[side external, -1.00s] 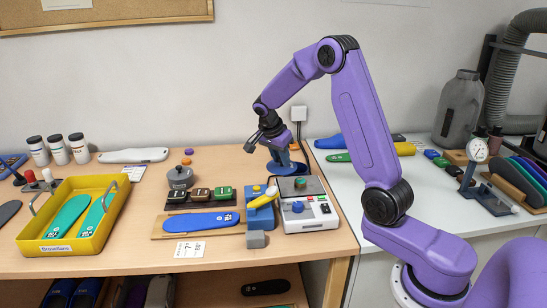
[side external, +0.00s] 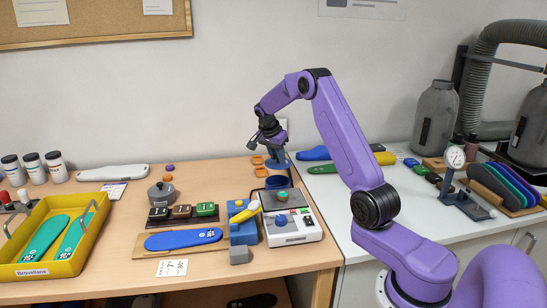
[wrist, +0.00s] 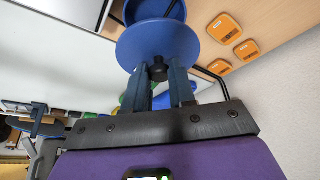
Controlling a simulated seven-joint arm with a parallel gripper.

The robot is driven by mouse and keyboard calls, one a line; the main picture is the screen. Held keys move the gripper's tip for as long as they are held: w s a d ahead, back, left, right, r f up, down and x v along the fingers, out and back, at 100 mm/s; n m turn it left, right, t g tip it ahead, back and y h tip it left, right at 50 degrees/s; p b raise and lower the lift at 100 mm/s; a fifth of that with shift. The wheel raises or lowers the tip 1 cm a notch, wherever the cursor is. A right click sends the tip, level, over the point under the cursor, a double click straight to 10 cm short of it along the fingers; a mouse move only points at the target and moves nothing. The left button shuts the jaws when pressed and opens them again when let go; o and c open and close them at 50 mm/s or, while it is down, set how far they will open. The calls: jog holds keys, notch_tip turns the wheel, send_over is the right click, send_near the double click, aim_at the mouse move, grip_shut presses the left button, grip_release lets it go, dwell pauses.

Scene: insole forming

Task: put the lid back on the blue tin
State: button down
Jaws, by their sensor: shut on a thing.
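My gripper (wrist: 159,76) is shut on the black knob of the blue lid (wrist: 158,43), a round disc seen in the wrist view. In the side view my gripper (side external: 276,152) points down at the back of the wooden table, with the lid (side external: 278,164) at its fingertips. The blue tin (side external: 276,182) stands open on the table, just behind the white scale. Its open top (wrist: 155,8) shows beyond the lid in the wrist view, partly covered by it. The lid is off to one side of the tin; their exact gap is hard to tell.
Orange pieces (wrist: 246,50) lie beside the tin. The white scale (side external: 292,228) and a blue block stand (side external: 243,232) with a yellow-and-white tool are in front. A grey pot (side external: 161,193) and dark sample blocks (side external: 183,213) stand left.

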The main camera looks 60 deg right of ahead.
aim_at(275, 164)
jog(key=shift+f, duration=3.1)
jog(key=shift+f, duration=0.15)
jog(key=shift+c, duration=1.9)
grip_release()
jog(key=shift+r, duration=2.5)
